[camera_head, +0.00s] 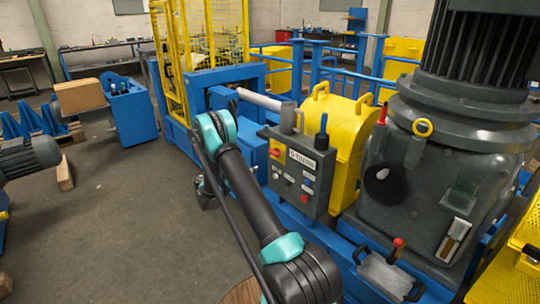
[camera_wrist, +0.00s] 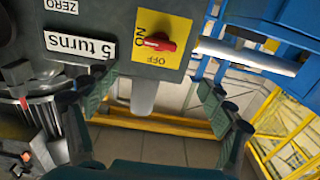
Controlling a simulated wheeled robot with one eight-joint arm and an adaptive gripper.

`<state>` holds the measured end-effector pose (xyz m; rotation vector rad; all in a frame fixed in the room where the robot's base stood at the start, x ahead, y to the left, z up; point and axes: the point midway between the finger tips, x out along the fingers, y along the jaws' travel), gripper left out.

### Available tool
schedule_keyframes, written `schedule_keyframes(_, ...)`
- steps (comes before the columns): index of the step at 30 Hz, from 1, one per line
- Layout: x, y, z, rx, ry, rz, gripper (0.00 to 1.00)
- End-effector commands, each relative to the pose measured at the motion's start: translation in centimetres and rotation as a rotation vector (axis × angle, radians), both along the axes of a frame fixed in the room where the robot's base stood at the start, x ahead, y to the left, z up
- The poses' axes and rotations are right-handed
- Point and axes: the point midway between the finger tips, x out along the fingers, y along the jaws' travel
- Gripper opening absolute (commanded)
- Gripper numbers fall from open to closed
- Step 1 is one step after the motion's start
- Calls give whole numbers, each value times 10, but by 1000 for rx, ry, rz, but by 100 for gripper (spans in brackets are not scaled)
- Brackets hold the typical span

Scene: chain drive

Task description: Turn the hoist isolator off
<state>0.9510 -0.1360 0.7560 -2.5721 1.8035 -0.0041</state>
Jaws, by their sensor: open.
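The hoist isolator is a red rotary knob (camera_wrist: 160,43) on a yellow plate (camera_wrist: 178,28) marked ON and OFF. Its handle lies roughly sideways in the wrist view, with one end toward the ON mark; the OFF mark is below it. In the head view the knob (camera_head: 275,153) sits at the upper left of the grey control box (camera_head: 312,172). My gripper (camera_wrist: 155,108) is open and empty in the wrist view, its fingers spread left and right below the knob, apart from it. In the head view my arm mostly hides the gripper.
The box also carries "5 turns" and ZERO labels (camera_wrist: 80,45) and several buttons. A grey stub (camera_wrist: 145,97) projects below the box between my fingers. A blue frame and a pale shaft (camera_wrist: 245,56) stand at right. A big grey motor (camera_head: 440,120) stands right of the box.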

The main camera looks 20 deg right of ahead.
Motion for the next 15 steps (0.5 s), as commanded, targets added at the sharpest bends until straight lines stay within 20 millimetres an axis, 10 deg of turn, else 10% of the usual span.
schedule_keyframes(15,34,-97,0,1,3,-2,83)
